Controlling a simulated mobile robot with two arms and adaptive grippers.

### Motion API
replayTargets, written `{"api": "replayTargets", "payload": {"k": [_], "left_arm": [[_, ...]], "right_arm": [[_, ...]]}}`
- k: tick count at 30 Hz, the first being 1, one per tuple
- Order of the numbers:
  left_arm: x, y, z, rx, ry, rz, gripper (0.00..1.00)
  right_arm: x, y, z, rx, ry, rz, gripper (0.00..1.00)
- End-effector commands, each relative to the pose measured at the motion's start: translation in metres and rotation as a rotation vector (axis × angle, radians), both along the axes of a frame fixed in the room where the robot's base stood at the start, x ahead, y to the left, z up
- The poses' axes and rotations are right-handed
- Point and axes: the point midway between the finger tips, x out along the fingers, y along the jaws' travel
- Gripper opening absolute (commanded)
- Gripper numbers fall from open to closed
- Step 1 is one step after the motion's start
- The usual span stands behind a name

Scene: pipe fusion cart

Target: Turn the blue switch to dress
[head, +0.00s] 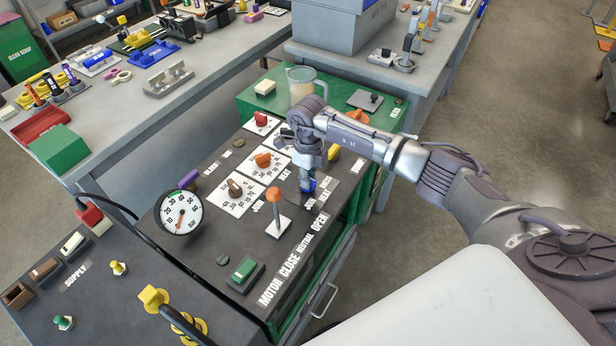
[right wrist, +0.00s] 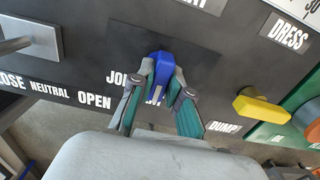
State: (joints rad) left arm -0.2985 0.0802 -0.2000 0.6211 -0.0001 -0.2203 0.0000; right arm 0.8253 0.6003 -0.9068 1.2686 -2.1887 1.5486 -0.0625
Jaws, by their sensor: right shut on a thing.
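The blue switch (head: 309,185) is a small knob on the dark top panel of the cart, right of the orange-knobbed lever (head: 275,200). In the right wrist view the blue switch (right wrist: 161,66) sits between my right gripper's teal-padded fingers (right wrist: 163,82). My right gripper (head: 307,180) reaches down from above and is shut on the switch. White lettering beside the switch is partly hidden by the fingers; "JO" shows to its left. I cannot tell exactly which label the switch points to. My left gripper is out of view.
A yellow knob (right wrist: 260,110) stands right of the switch, near the label "DUMP". A round gauge (head: 181,212), a green rocker switch (head: 243,270) and several dials share the panel. A clear jug (head: 301,83) stands on the green surface behind.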

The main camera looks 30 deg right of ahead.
Motion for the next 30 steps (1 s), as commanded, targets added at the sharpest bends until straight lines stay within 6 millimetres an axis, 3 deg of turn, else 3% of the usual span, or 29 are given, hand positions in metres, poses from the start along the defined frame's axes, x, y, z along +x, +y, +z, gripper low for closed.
{"api": "replayTargets", "payload": {"k": [11,30], "left_arm": [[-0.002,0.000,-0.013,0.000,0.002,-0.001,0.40],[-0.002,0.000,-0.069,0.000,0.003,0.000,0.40]], "right_arm": [[0.001,-0.001,-0.002,-0.001,-0.002,0.091,0.00],[0.001,0.000,-0.003,-0.001,-0.003,0.625,0.00]]}}
